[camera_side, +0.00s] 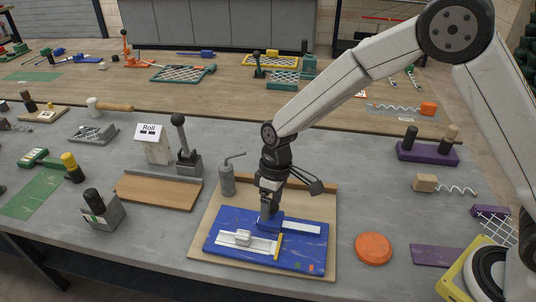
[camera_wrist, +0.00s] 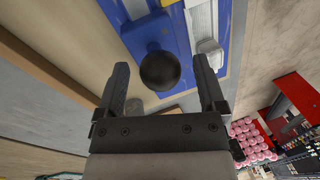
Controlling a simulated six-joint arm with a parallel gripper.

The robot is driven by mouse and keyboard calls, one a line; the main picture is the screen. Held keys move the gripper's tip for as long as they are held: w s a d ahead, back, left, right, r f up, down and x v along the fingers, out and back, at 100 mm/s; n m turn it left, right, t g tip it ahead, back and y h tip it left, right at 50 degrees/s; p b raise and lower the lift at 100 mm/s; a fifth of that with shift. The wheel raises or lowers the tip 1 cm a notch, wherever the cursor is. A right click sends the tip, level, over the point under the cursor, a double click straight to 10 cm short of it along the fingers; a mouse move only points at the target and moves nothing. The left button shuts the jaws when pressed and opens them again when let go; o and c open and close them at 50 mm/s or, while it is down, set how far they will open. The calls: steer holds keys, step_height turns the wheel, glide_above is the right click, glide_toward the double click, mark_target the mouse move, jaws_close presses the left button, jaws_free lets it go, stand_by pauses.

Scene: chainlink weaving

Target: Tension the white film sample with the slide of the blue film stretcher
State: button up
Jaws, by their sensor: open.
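The blue film stretcher (camera_side: 222,252) lies flat on a wooden board (camera_side: 325,205) at the front of the grey bench. White strips lie on it: one at right (camera_side: 302,229) and one at left (camera_side: 262,247) with a pale block (camera_side: 242,237) on it. I cannot tell which strip is the film sample. A yellow bar (camera_side: 278,246) crosses the left strip's end. My gripper (camera_side: 268,212) points down over the stretcher's back part. In the wrist view its open fingers (camera_wrist: 162,68) stand either side of a black ball knob (camera_wrist: 160,72) on a blue block (camera_wrist: 146,32). Contact is unclear.
A grey canister (camera_side: 227,181) with a bent rod stands behind the stretcher. A black-knobbed stand (camera_side: 189,162) and a wooden board (camera_side: 158,192) are to the left. An orange disc (camera_side: 373,248) lies to the right, with bare bench around it.

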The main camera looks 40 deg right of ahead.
jaws_close()
stand_by(0.3)
steer(key=shift+s+d, duration=1.7)
steer(key=shift+s, duration=0.1)
jaws_free()
steer(key=shift+r, duration=0.15)
